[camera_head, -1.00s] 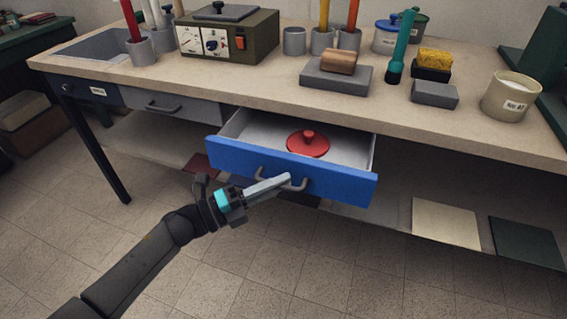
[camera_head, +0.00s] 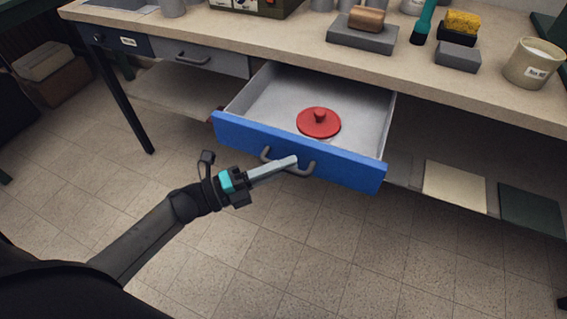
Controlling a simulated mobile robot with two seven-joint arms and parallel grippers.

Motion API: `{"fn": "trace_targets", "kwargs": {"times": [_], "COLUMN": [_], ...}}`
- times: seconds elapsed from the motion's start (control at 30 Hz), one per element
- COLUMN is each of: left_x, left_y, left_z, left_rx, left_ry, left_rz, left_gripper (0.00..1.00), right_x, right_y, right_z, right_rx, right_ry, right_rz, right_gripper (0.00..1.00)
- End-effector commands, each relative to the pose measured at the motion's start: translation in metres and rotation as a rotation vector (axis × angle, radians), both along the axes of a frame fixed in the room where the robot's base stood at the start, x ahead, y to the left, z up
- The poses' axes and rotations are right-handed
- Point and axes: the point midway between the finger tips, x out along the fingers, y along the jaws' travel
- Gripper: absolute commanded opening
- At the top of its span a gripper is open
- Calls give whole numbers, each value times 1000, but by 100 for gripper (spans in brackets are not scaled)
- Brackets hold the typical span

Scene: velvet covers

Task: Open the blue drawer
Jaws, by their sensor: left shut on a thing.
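The blue drawer (camera_head: 340,170) hangs open under the workbench, its grey inside showing. A red round lid with a knob (camera_head: 319,123) lies in it. The drawer's grey curved handle (camera_head: 300,171) is on the blue front. My left gripper (camera_head: 289,162) is shut on this handle, with its fingers reaching in from the left. The fingers cover part of the handle. My right gripper is not in view.
The workbench top (camera_head: 290,48) carries a grey block with a brown roller (camera_head: 363,32), a yellow sponge (camera_head: 462,21) and a cream pot (camera_head: 535,63). A grey drawer (camera_head: 195,56) is shut at left. The tiled floor in front is clear.

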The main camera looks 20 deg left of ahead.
Motion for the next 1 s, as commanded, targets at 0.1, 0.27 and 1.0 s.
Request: {"fn": "trace_targets", "kwargs": {"times": [0.1, 0.27, 1.0], "left_x": [1, 1, -48], "left_y": [1, 1, 53], "left_z": [0, 0, -10], "left_rx": [0, 0, 3], "left_ry": [1, 1, 7], "left_rz": [2, 2, 3], "left_gripper": [22, 29, 29], "right_x": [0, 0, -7], "right_y": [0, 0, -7], "right_z": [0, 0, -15], "right_rx": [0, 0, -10], "right_ry": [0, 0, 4], "right_rz": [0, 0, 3], "right_gripper": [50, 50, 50]}}
